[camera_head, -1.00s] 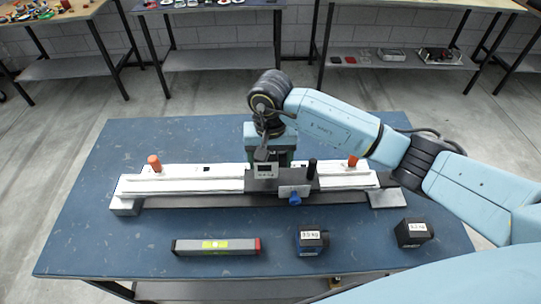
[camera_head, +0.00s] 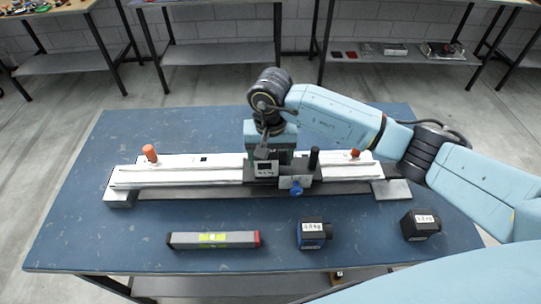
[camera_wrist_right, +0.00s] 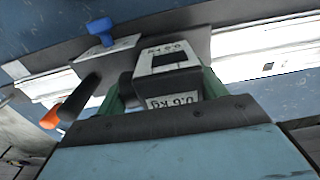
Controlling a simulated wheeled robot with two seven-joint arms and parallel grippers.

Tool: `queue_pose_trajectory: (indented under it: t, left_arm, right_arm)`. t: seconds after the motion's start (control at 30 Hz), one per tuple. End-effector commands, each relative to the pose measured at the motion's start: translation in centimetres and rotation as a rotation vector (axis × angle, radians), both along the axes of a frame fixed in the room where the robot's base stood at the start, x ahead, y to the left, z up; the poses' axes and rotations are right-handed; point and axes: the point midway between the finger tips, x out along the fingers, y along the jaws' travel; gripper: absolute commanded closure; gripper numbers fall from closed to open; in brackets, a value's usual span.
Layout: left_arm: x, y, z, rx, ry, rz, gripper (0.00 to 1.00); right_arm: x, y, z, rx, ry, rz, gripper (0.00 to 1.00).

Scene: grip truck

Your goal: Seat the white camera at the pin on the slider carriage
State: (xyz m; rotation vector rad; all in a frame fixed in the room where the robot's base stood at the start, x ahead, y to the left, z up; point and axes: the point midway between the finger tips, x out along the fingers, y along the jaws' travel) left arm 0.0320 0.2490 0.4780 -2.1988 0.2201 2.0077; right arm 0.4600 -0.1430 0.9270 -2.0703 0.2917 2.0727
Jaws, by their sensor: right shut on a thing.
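The white camera (camera_head: 269,165) has a dark face and sits low over the slider carriage (camera_head: 263,180), left of a black upright post (camera_head: 314,157). My right gripper (camera_head: 270,155) points down and is shut on the camera. The right wrist view shows the white camera (camera_wrist_right: 158,62), labelled 0.6 kg, between green fingers (camera_wrist_right: 165,85). The dark carriage (camera_wrist_right: 190,40) is close beyond it. The camera's underside and the pin beneath are hidden, so I cannot tell whether they touch. My left gripper is not in view.
The white slider rail (camera_head: 180,173) has orange knobs (camera_head: 150,153) near its ends. A blue knob (camera_head: 296,188) is on the carriage front. A grey bar (camera_head: 212,240) and two dark weight blocks (camera_head: 313,235) (camera_head: 420,225) lie along the blue table's (camera_head: 80,220) front.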

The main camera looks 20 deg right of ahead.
Motion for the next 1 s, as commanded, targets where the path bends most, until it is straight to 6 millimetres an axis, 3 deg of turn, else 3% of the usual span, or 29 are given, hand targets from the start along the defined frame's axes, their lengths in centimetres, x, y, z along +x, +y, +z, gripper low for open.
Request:
queue_pose_trajectory:
  t: [0.17, 0.2, 0.37, 0.73, 0.87, 1.0]
  left_arm:
    - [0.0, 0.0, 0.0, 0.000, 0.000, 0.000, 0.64]
    - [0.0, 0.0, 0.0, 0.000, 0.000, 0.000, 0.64]
    - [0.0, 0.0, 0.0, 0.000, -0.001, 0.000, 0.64]
    - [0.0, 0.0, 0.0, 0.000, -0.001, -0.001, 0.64]
    - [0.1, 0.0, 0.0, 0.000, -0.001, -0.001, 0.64]
    - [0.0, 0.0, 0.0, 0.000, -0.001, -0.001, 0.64]
  right_arm:
    - [0.1, 0.0, 0.2, 0.001, -0.003, 0.000, 0.52]
    - [0.1, 0.0, 0.2, 0.001, -0.003, 0.000, 0.26]
    - [0.1, 0.0, 0.1, 0.000, -0.002, 0.000, 0.05]
    - [0.0, 0.0, 0.6, 0.000, -0.001, 0.000, 0.04]
    - [0.1, -0.1, 2.5, 0.000, -0.004, 0.001, 0.04]
    - [0.2, 0.0, 5.7, 0.000, -0.006, 0.001, 0.04]
